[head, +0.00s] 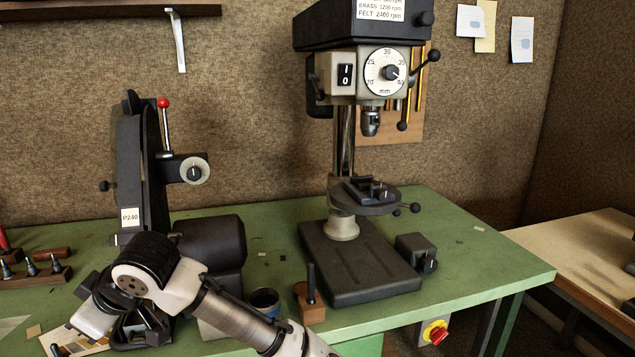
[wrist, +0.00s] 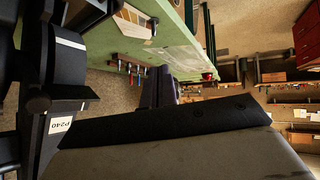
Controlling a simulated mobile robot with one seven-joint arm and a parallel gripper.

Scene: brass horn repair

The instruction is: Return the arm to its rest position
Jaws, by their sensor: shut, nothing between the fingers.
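My arm reaches up from the bottom of the head view and bends at a dark wrist joint in front of the belt sander (head: 140,190). My gripper (wrist: 158,88) shows in the wrist view as dark fingers close together, with nothing between them. In the head view the fingertips cannot be clearly told from the dark parts around them. The sander's dark body, with its P240 label, stands close at the left of the wrist view (wrist: 40,120).
A drill press (head: 345,140) stands on the green bench (head: 470,265). A small tin (head: 265,298), a wooden block with a dark peg (head: 310,298) and a dark box (head: 416,253) sit nearby. A tool rack (head: 40,272) lies at left. The bench's right end is mostly clear.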

